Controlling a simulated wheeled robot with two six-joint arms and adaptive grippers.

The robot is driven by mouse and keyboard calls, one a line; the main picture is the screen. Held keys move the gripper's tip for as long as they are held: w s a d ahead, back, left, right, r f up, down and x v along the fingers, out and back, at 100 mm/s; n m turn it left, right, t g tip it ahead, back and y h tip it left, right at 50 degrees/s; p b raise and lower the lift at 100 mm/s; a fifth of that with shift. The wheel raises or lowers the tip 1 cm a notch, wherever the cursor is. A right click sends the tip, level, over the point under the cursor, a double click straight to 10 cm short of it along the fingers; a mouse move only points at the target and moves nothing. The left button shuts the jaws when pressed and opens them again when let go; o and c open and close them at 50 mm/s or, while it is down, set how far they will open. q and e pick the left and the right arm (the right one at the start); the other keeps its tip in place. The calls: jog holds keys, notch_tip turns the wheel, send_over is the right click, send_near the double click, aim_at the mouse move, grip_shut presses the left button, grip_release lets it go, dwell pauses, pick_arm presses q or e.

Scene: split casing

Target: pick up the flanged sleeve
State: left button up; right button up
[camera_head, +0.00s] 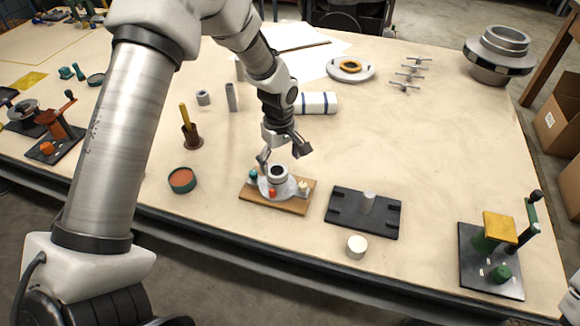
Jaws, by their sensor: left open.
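A pale part with an upright collar and dark bore (279,173), which looks like the flanged sleeve, sits on a wooden board (258,200) near the table's front middle. Small coloured pieces, one red-orange, one teal and one cream, sit around it. My left gripper (283,156) is open and empty, pointing down just above and behind the collar, with its fingers spread. I cannot tell whether a finger touches the part.
A black fixture plate (345,217) with an upright grey pin lies right of the board, with a white cylinder (357,246) in front. A green-and-yellow clamp fixture (490,263) stands front right. A round tin (182,180) is at left. The table's right middle is clear.

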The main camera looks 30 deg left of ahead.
aim_at(277, 178)
pick_arm(q)
jog(key=shift+s+d+f, duration=0.15)
jog(key=shift+f, duration=0.25)
jog(key=f, duration=0.1)
jog(key=s+f+p, duration=0.1)
jog(key=shift+s+a+f+p, duration=0.2)
jog(key=shift+a+f+p, duration=0.15)
jog(key=shift+f, duration=0.05)
jog(key=f, duration=0.1)
jog(key=w+f, duration=0.1)
jog(key=f, duration=0.1)
jog(key=shift+a+f, duration=0.1)
jog(key=shift+a, duration=0.1)
jog(key=shift+f, duration=0.15)
jog(key=shift+d, duration=0.15)
jog(key=shift+s+r, duration=0.15)
jog(key=shift+r, duration=0.1)
jog(key=shift+c, duration=1.4)
grip_shut()
pick_arm(e)
jog(key=shift+s+d+r, duration=0.1)
jog(key=shift+s+r, duration=0.3)
jog(key=shift+r, duration=0.2)
jog(key=shift+s+r, duration=0.35)
jog(key=shift+r, duration=0.2)
pick_arm(q)
jog(key=shift+r, duration=0.1)
